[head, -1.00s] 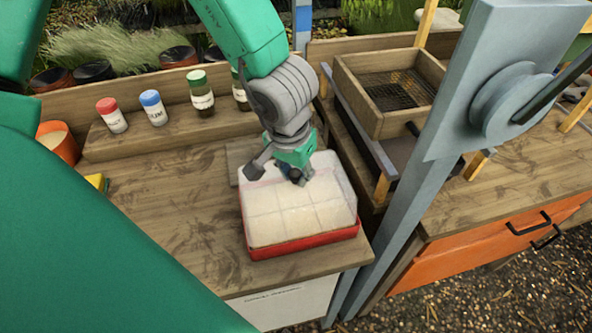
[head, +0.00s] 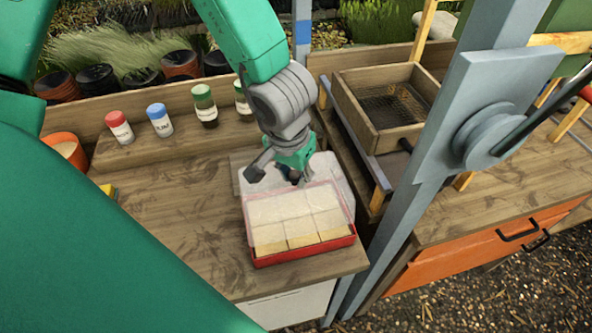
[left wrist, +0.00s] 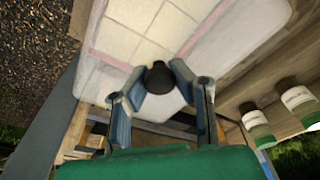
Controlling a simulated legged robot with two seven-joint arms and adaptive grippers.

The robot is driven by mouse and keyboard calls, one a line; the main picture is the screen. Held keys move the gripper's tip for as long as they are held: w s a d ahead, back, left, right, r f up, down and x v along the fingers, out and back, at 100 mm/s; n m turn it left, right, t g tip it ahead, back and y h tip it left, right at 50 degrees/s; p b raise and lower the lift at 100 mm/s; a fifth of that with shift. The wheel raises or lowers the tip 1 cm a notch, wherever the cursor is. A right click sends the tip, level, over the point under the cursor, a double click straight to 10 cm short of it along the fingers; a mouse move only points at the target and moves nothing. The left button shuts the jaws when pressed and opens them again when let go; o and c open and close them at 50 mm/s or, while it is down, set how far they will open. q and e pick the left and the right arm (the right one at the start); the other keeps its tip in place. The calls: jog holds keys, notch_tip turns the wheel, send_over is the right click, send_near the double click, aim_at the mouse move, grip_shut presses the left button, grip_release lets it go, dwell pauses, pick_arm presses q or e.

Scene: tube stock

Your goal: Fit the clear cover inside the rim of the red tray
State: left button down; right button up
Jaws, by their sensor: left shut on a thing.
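The red tray (head: 305,250) sits on the wooden bench near its front edge, with several pale compartments inside. The clear cover (head: 335,174) lies over the back of the tray and sticks out behind it, while the tray's front strip is uncovered. My left gripper (head: 289,176) is above the cover. In the left wrist view my left gripper (left wrist: 158,84) is shut on the cover's black knob (left wrist: 158,73). The tray's rim shows pinkish through the cover there. I cannot tell whether the cover touches the tray. My right gripper is not in view.
A grey post (head: 408,215) with a round hub stands right of the tray. A wooden sieve box (head: 400,139) is behind it. Lidded jars, including a red-capped one (head: 119,127), stand on the back ledge. The bench left of the tray is clear.

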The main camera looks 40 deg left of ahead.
pick_arm(q)
jog(key=shift+a+r+p, duration=0.3)
jog(key=shift+r+p, duration=0.2)
jog(key=shift+r, duration=0.35)
jog(key=shift+d+r, duration=0.2)
jog(key=shift+r, duration=0.8)
jog(key=shift+s+a+f, duration=0.1)
